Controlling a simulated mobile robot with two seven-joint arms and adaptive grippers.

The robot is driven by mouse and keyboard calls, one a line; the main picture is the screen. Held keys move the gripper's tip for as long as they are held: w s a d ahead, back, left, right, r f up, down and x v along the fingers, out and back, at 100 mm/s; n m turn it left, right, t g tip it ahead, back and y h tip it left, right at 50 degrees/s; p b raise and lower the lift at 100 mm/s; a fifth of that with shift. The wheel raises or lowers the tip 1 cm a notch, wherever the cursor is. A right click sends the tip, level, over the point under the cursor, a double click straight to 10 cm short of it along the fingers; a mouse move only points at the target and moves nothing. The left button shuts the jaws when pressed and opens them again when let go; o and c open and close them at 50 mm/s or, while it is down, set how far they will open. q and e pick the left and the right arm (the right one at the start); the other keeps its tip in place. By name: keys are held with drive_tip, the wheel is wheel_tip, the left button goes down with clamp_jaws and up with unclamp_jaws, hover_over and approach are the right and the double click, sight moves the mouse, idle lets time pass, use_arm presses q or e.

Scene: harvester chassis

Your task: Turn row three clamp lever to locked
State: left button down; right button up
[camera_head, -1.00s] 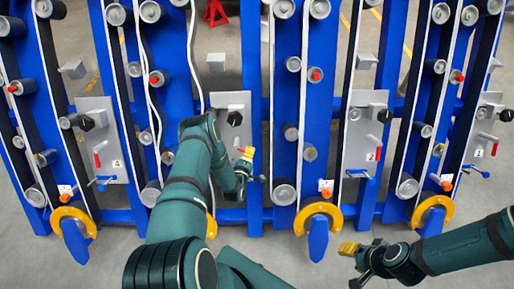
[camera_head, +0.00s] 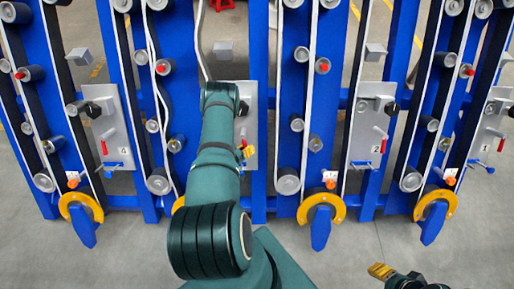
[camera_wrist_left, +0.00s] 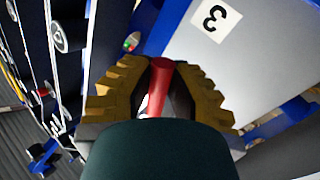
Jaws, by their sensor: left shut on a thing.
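The row three clamp lever is a red handle (camera_wrist_left: 160,85) in the left wrist view, beside a white label marked 3 (camera_wrist_left: 216,16) on a grey plate. My left gripper (camera_wrist_left: 161,72) has its yellow ridged fingers shut on this handle, one on each side. In the head view the left gripper (camera_head: 246,152) is in front of the third grey plate (camera_head: 250,100), and my arm covers most of that plate. My right gripper (camera_head: 381,271) shows only partly at the bottom edge, away from the frame.
Plates for rows four (camera_head: 108,125) and two (camera_head: 364,130) stand to either side, each with a red lever. Blue uprights, belts and rollers fill the rack. Yellow rings (camera_head: 321,208) stick out low at the front. Grey floor in front is clear.

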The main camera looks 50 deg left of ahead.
use_arm(q)
drive_tip(key=shift+s+a+f+m+g+h, duration=0.1)
drive_tip(key=shift+s+a+m+g+h, duration=0.25)
drive_tip(key=shift+m, duration=0.4)
drive_tip(key=shift+s+a+m+g+h, duration=0.1)
drive_tip(key=shift+s+m+g+h, duration=0.3)
drive_tip(key=shift+m, duration=0.35)
drive_tip(key=c, duration=0.9)
unclamp_jaws()
drive_tip(key=v, duration=1.2)
drive_tip(key=shift+w+d, duration=0.15)
